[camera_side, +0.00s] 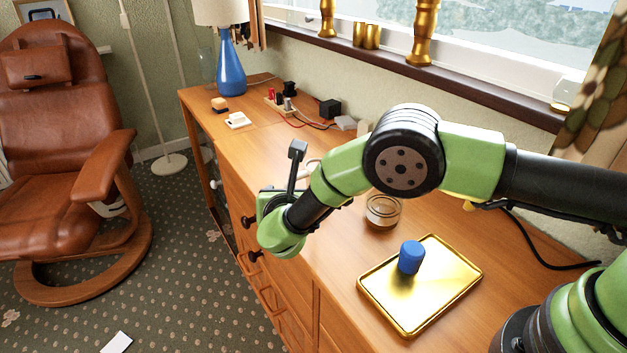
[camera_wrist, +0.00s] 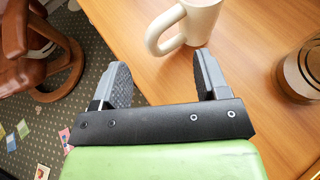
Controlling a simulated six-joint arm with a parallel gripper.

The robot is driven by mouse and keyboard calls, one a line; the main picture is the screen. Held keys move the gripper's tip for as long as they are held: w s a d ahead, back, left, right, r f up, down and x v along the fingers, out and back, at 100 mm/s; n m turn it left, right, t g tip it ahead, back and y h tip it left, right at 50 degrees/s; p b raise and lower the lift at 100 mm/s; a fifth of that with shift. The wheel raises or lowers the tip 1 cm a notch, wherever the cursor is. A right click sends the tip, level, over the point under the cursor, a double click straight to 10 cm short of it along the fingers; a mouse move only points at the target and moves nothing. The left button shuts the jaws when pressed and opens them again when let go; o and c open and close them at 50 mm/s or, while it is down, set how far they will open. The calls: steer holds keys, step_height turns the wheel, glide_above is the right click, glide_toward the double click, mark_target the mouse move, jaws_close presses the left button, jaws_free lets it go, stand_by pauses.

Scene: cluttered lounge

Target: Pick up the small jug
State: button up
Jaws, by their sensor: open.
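A white small jug (camera_wrist: 203,20) stands on the wooden cabinet top at the top of the wrist view, cut off by the frame edge. Its looped handle (camera_wrist: 160,30) points left, towards the space ahead of my fingers. My gripper (camera_wrist: 162,64) is open and empty, with the jug just beyond the fingertips and apart from them as far as I can tell. In the side view my arm hides most of the jug, and my gripper is mostly hidden behind my wrist near the cabinet's front edge.
A glass jar (camera_side: 383,211) stands right of the jug; the wrist view also shows it (camera_wrist: 303,72). A gold tray (camera_side: 455,285) bears a blue cylinder (camera_side: 411,257). A blue lamp (camera_side: 230,70) and small electrical items are farther back. A brown armchair (camera_side: 60,190) stands beyond the cabinet edge.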

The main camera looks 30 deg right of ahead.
steer(key=shift+x, duration=2.05)
steer(key=shift+f, duration=0.1)
jaws_close()
